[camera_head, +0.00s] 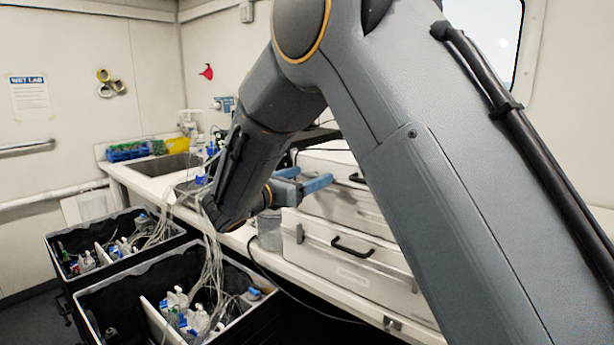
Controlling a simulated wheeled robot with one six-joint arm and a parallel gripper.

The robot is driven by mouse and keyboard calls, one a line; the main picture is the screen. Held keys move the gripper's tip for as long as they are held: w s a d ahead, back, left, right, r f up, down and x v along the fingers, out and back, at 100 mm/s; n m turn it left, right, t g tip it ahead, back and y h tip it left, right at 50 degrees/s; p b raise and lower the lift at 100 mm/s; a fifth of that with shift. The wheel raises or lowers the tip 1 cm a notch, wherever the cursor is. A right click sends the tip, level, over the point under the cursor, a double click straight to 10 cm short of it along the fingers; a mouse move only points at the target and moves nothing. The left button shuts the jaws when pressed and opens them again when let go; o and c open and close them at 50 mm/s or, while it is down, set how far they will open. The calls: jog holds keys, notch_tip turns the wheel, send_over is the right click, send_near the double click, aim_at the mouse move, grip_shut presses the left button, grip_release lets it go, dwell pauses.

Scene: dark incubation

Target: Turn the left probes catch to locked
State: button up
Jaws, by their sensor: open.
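A pale case (345,268) stands on the counter, with a black handle (352,248) on its front. A small metal catch (299,233) shows left of the handle, near the case's left end. Its setting is too small to read, and so is the faint lettering below the handle. My gripper (308,179), with blue fingers, is above and close to the left end of this case. Its fingers are apart, pointing right, with nothing seen between them. It looks clear of the catch. My arm hides the right part of the case.
Another pale case (340,205) with a black handle lies behind. A grey metal cup (270,232) stands left of the front case. Two open black crates (160,280) with bottles and cables are on the left. A sink (165,165) is farther back.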

jog(key=c, duration=1)
jog(key=shift+c, duration=0.2)
jog(key=shift+m+b, duration=0.3)
jog(key=shift+b, duration=0.2)
jog(key=m+b, duration=0.1)
jog(key=b, duration=0.1)
jog(key=m+b, duration=0.2)
jog(key=b, duration=0.1)
jog(key=shift+f+m, duration=0.2)
jog(key=shift+m, duration=0.1)
jog(key=m+b, duration=0.4)
jog(key=b, duration=0.3)
jog(key=shift+d+f, duration=0.1)
jog(key=m+b, duration=0.9)
jog(key=b, duration=0.6)
jog(key=shift+s+m, duration=0.1)
jog(key=shift+m, duration=0.3)
